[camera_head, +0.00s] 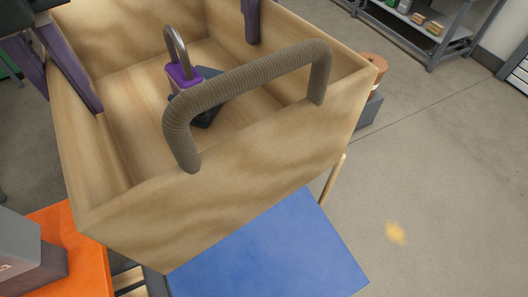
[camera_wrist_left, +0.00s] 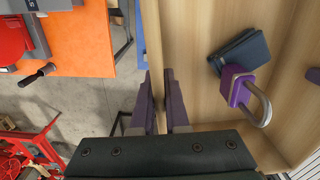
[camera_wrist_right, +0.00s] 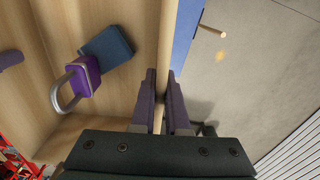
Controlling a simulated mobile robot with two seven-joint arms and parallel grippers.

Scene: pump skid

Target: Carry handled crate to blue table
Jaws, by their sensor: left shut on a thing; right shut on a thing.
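The handled crate (camera_head: 240,165) is an open box of light wood with a ribbed brown handle (camera_head: 250,75) arched along its near wall. My left gripper (camera_wrist_left: 162,100) is shut on its left wall, one finger inside and one outside. My right gripper (camera_wrist_right: 162,100) is shut on the opposite wall in the same way; in the head view one of its fingers shows inside the crate. A purple padlock (camera_head: 183,76) and a dark blue block (camera_head: 209,118) lie inside the crate. The blue table (camera_head: 275,250) shows below the near wall, partly hidden by the crate. I cannot tell whether they touch.
An orange table (camera_head: 75,235) with a grey object (camera_head: 28,255) stands at the lower left, near the blue table. A grey shelf (camera_head: 430,30) stands at the back right. A copper-coloured item (camera_head: 374,68) shows just beyond the crate. The floor at right is open.

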